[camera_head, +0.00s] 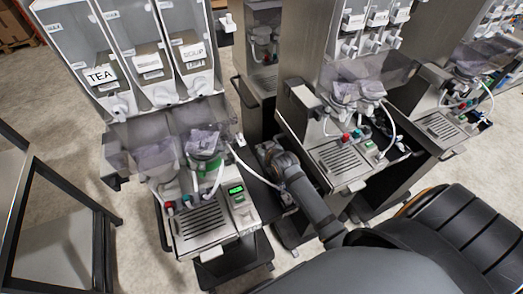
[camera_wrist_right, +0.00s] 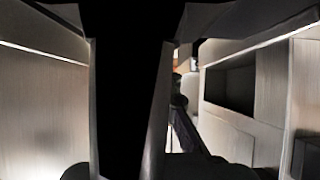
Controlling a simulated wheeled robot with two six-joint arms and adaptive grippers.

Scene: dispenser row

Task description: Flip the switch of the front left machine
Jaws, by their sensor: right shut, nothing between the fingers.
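The front left machine (camera_head: 212,215) is a grey dispenser with upper canisters labelled TEA and SOUP. Its front has a drip grate, red and teal buttons (camera_head: 178,206) and a green-lit display (camera_head: 236,190). I cannot make out its switch for certain. My right arm reaches from the lower right into the gap between this machine and the one to its right. My right gripper (camera_head: 270,152) is at the far end of that arm, beside the front left machine's right side, shut and empty. Its fingertips are hard to make out. My left gripper is out of view.
A second dispenser (camera_head: 340,160) stands close on the right, with more machines behind and beyond. In the right wrist view, metal panels (camera_wrist_right: 45,110) and (camera_wrist_right: 230,135) rise on both sides of a narrow gap. A dark-framed stand (camera_head: 85,200) is at left; bare floor lies between.

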